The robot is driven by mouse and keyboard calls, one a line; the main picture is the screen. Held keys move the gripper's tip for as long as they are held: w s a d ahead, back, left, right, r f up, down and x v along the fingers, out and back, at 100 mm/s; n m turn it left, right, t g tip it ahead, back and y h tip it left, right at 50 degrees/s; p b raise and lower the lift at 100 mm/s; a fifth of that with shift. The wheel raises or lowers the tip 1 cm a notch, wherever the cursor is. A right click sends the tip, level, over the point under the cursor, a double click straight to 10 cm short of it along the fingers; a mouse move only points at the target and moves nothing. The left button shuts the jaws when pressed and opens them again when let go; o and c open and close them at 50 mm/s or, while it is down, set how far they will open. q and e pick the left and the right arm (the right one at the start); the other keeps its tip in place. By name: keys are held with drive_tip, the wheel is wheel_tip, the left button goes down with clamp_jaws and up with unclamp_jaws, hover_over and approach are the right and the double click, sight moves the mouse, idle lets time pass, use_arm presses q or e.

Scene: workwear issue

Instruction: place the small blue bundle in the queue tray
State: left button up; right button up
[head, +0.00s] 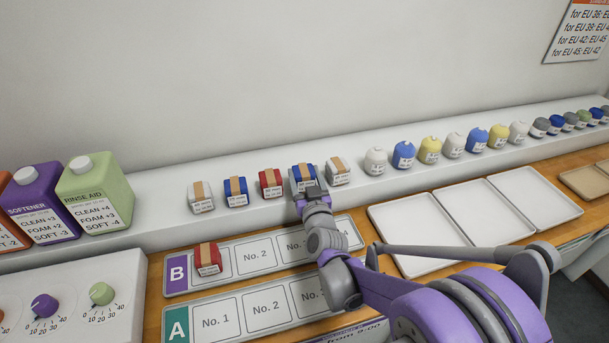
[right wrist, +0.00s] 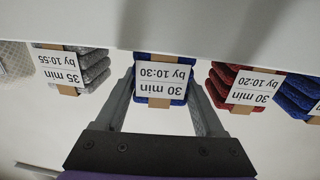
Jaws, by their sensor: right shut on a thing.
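My right gripper (head: 305,186) is shut on a blue bundle (head: 303,172) with a tan band, at the white shelf among other bundles. In the right wrist view this bundle (right wrist: 160,92) sits between the two fingers, its label reading 30 min by 10:30. Another blue bundle (head: 236,191) stands further left on the shelf. Two queue trays with numbered places lie below: tray B (head: 232,271) and tray A (head: 238,320). A red bundle (head: 208,259) is on No. 1 of tray B. My arm hides the right parts of both trays. My left gripper is out of view.
A white bundle (head: 201,197), a red bundle (head: 270,183) and a grey bundle (head: 338,171) share the shelf (head: 150,232). Bottles stand left, several small containers right. An empty white compartment tray (head: 415,226) lies right of my arm.

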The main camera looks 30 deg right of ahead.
sight(306, 181)
drive_tip(key=o, duration=1.4)
drive_tip(key=v, duration=1)
drive_tip(key=b+x, duration=0.2)
drive_tip(key=x, duration=0.3)
drive_tip(key=shift+w+a+f+b, duration=0.1)
drive_tip(key=shift+b, duration=0.2)
drive_tip(key=shift+x, duration=2.75)
